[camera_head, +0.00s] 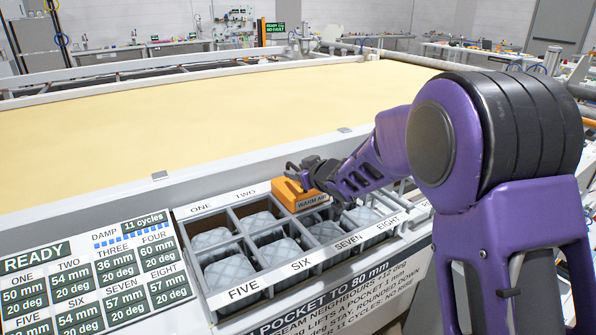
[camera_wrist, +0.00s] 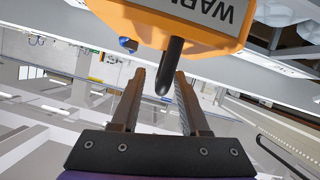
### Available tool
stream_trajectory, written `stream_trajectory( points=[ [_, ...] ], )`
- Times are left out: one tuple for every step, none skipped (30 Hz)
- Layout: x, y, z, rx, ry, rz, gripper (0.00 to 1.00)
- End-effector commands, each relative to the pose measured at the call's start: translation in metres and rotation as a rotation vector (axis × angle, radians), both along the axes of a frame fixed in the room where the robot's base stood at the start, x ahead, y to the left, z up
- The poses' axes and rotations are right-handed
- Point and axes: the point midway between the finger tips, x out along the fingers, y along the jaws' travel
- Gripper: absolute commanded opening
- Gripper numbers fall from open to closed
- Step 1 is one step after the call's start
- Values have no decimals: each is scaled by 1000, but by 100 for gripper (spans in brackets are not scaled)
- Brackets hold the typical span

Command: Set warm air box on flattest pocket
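The warm air box (camera_head: 300,197) is orange with a grey "WARM AIR" label. In the head view it is over the back row of the pocket tray (camera_head: 222,299), right of label TWO; I cannot tell whether it rests there. My gripper (camera_head: 298,172) is at the box's top. In the wrist view the box (camera_wrist: 190,22) fills the top, and its dark peg (camera_wrist: 172,68) points between my two fingers (camera_wrist: 160,82). A gap shows left of the peg, so the fingers are open. Grey quilted pads fill several pockets; the pocket under the box is hidden.
The status board (camera_head: 92,272) reads READY, damp 11 cycles; THREE shows 36 mm, FOUR 60 mm, SEVEN and EIGHT 57 mm. A rule panel (camera_head: 345,295), partly legible, is below the tray. The yellow quilting bed (camera_head: 200,122) lies behind a white rail (camera_head: 120,195).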

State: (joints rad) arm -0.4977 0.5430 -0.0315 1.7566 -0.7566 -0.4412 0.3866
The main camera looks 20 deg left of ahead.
Motion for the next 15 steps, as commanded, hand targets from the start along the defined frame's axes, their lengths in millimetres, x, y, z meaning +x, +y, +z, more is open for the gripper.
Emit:
stream_trajectory(
  points=[
    [0,0,0,0,0,0,45],
    [0,0,0,0,0,0,45],
    [0,0,0,0,0,0,45],
    [0,0,0,0,0,0,45],
    [0,0,0,0,0,0,45],
    [0,0,0,0,0,0,45],
    [0,0,1,0,0,0,45],
    [0,0,2,0,0,0,45],
    [0,0,4,0,-1,1,45],
    [0,0,6,0,-1,1,45],
    [-2,-3,6,1,-1,-1,45],
    [-6,-7,8,1,0,-1,45],
    [-9,-10,10,1,0,-1,45],
    [-12,-13,12,1,0,-1,45],
    [-17,-18,15,1,-1,-2,45]
  ],
)
